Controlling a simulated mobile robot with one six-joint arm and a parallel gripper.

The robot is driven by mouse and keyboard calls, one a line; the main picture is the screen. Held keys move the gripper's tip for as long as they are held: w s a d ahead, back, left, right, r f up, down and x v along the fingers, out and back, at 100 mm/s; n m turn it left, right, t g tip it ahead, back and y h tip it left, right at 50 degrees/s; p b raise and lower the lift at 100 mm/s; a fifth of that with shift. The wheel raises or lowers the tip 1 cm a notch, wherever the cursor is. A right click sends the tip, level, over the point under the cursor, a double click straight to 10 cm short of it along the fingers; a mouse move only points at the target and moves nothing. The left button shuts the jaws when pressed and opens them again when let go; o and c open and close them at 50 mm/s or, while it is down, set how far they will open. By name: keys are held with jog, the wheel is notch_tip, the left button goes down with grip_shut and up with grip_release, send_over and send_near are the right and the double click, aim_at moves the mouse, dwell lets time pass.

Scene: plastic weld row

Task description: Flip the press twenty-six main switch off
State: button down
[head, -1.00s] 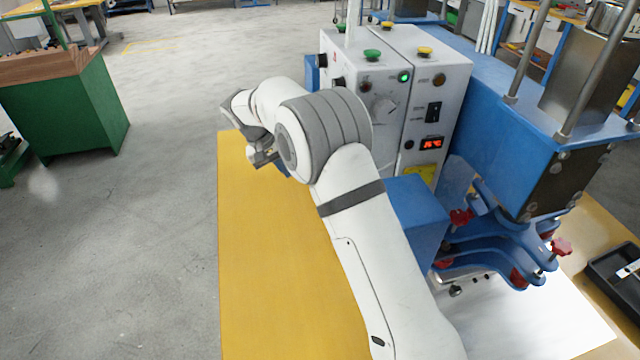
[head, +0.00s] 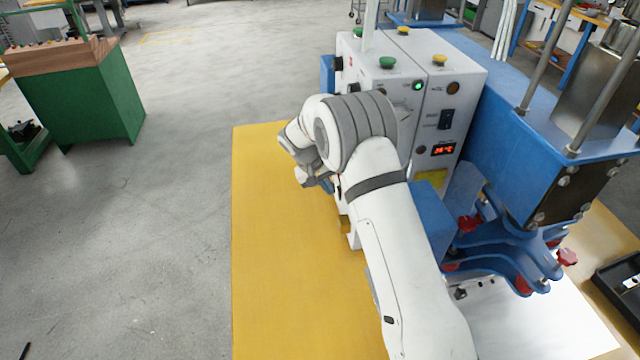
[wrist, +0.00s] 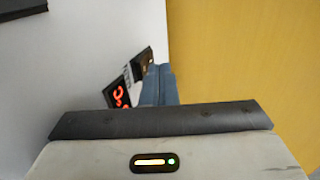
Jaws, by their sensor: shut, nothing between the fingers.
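A black switch (head: 446,119) sits above that display. No label naming press twenty-six is legible. My gripper (head: 325,184) is low beside the cabinet's left part, partly hidden by my wrist. In the wrist view its blue fingers (wrist: 158,84) are shut and empty. Their tips overlap a small dark fitting (wrist: 146,66) on a white panel, beside a red display (wrist: 118,94); contact cannot be told.
The yellow top (head: 285,270) is clear left of my arm. A blue press (head: 520,130) with red knobs stands at right. A black tray (head: 622,285) lies at far right. A green cabinet (head: 90,95) stands on the floor at left.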

jog(key=shift+w+d, duration=0.1)
jog(key=shift+d, duration=0.1)
jog(key=shift+d+r+b, duration=0.15)
jog(key=shift+d+b, duration=0.15)
jog(key=shift+b, duration=0.15)
jog(key=shift+w, duration=0.1)
jog(key=shift+r, duration=0.8)
